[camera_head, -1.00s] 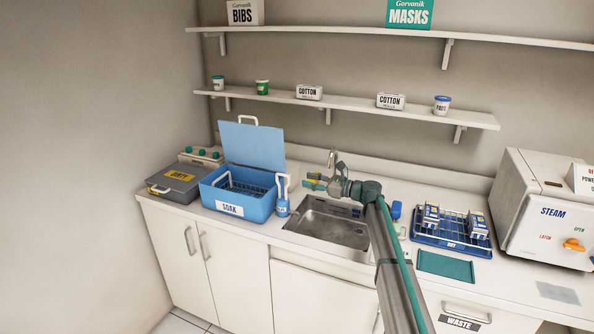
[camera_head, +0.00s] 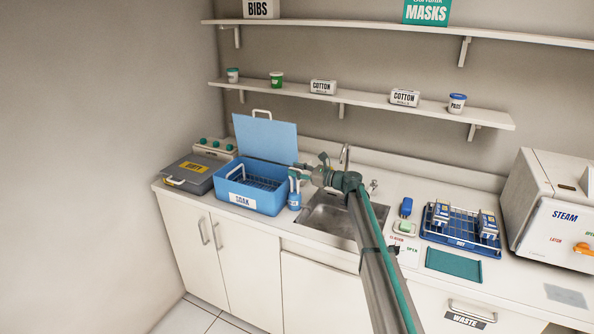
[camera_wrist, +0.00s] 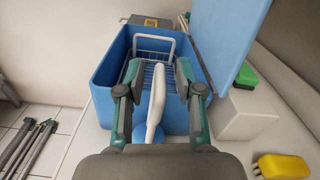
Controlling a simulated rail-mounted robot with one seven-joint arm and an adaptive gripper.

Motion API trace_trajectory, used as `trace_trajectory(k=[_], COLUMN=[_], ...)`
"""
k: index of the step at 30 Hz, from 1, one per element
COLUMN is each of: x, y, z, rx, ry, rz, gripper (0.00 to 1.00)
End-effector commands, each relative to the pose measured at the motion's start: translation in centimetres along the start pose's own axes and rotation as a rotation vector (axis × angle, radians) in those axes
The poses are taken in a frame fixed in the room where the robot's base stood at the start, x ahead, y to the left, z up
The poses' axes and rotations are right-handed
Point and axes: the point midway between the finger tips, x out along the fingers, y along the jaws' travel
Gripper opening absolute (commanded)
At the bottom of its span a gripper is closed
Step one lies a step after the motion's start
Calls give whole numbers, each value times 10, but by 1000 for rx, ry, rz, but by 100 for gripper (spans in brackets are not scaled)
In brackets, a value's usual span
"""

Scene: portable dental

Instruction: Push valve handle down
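The blue soak tub (camera_head: 255,202) stands on the counter with its lid up and a wire basket inside. At its right side is a blue valve (camera_head: 295,201) with a white handle, partly covered by my gripper in the head view. In the wrist view the white handle (camera_wrist: 157,92) stands up between my fingers, above its blue base (camera_wrist: 139,134). My gripper (camera_wrist: 158,76) is open, with one finger on each side of the handle. A gap shows on both sides. In the head view my gripper (camera_head: 297,172) is at the tub's right end.
The sink (camera_head: 328,216) and its faucet (camera_head: 345,155) lie right of the tub. A grey case (camera_head: 190,172) stands to its left. A yellow sponge-like block (camera_wrist: 283,166) and a white box (camera_wrist: 243,116) show in the wrist view. A blue rack (camera_head: 462,222) and steam machine stand farther right.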

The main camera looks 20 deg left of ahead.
Motion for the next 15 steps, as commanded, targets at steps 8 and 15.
trace_trajectory(k=[8, 15], x=[0, 0], y=[0, 0], z=[0, 0], rx=[0, -1], ry=[0, 0], rz=[0, 0], gripper=[11, 0])
